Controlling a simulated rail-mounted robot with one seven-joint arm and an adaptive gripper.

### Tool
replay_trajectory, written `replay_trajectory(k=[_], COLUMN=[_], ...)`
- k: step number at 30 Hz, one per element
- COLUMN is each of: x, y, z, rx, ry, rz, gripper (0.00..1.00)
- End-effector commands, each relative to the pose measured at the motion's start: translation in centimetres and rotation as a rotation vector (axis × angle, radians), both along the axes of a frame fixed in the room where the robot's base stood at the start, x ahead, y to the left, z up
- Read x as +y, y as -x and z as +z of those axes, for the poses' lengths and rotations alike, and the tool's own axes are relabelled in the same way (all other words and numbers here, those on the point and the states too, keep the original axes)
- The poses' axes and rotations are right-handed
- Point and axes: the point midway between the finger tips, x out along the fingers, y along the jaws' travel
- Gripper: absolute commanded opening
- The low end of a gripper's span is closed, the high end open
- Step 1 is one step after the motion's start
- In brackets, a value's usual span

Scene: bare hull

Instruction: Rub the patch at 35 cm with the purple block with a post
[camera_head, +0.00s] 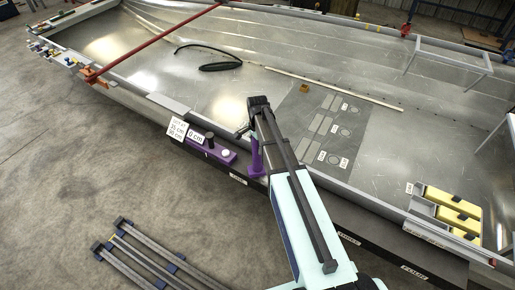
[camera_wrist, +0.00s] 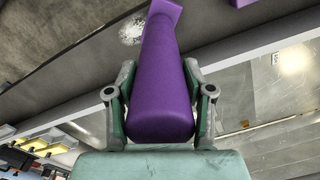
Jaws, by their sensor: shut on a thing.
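My gripper (camera_wrist: 160,105) is shut on the purple block with a post (camera_wrist: 160,75), which fills the middle of the wrist view. In the head view the purple block (camera_head: 256,158) shows beside the end of my arm, over the hull's near edge; my arm partly hides it. A darker grey panel (camera_head: 290,120) with several outlined patches and small white labels lies on the hull floor, right of my arm. The labels are too small to read surely, so I cannot tell which patch is at 35 cm. The held block is apart from the panel.
Yellow pieces (camera_head: 455,213) stand at right.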

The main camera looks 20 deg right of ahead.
Motion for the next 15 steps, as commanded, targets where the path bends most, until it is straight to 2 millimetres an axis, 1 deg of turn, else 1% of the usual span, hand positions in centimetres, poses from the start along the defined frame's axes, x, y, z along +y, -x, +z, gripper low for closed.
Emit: replay_trajectory(k=[1, 15], x=[0.0, 0.0], y=[0.1, 0.1], z=[0.7, 4.9], rx=[0.001, 0.001], ry=[0.0, 0.0], rz=[0.0, 0.0], gripper=[0.17, 0.17])
